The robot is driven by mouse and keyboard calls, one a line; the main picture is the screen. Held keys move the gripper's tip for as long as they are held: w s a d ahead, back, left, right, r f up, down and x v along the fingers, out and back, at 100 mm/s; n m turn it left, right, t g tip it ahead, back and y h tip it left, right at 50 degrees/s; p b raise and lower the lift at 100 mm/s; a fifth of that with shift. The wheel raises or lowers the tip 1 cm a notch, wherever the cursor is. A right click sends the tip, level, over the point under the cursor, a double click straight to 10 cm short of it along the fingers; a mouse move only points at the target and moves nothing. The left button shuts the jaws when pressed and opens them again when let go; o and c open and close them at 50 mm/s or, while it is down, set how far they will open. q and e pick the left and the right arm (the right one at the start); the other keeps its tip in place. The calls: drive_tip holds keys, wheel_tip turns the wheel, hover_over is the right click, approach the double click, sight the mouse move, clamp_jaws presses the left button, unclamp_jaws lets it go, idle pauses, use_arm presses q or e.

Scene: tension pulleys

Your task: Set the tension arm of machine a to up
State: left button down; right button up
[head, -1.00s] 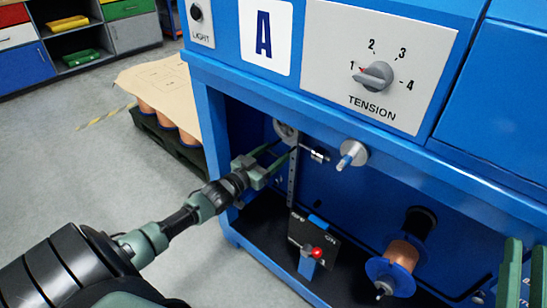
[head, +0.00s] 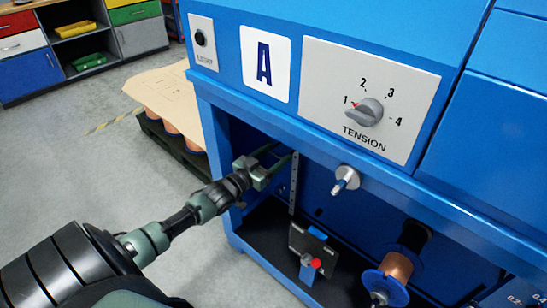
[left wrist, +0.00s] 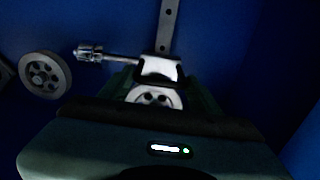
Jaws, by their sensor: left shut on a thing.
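Machine A (head: 225,125) is the blue cabinet with the letter A. Inside its open bay a perforated metal strip (head: 294,185) stands near upright; its upper end is hidden under the ledge. My left gripper (head: 281,156) reaches into the bay at the strip's upper part. In the left wrist view the gripper (left wrist: 158,88) is shut around a pale block (left wrist: 158,68), seemingly part of the tension arm, with a pulley wheel (left wrist: 155,98) just below. A rod with a knurled end (left wrist: 90,53) sticks out left from the block. My right gripper is not in view.
Another wheel (left wrist: 45,75) sits left in the wrist view.

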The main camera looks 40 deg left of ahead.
use_arm(q)
drive_tip(key=shift+w+d+r, duration=0.1)
drive_tip(key=shift+d, duration=0.1)
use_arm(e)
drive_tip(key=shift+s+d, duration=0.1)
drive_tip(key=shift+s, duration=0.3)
use_arm(q)
drive_tip(key=c, duration=0.6)
unclamp_jaws()
drive_tip(key=shift+c, duration=0.2)
drive_tip(key=shift+w+d+f, duration=0.15)
drive_tip(key=shift+w+f, duration=0.1)
drive_tip(key=s+p, duration=0.2)
drive_tip(key=s, duration=0.5)
drive_tip(key=shift+s+a, duration=0.35)
drive_tip(key=shift+s, duration=0.05)
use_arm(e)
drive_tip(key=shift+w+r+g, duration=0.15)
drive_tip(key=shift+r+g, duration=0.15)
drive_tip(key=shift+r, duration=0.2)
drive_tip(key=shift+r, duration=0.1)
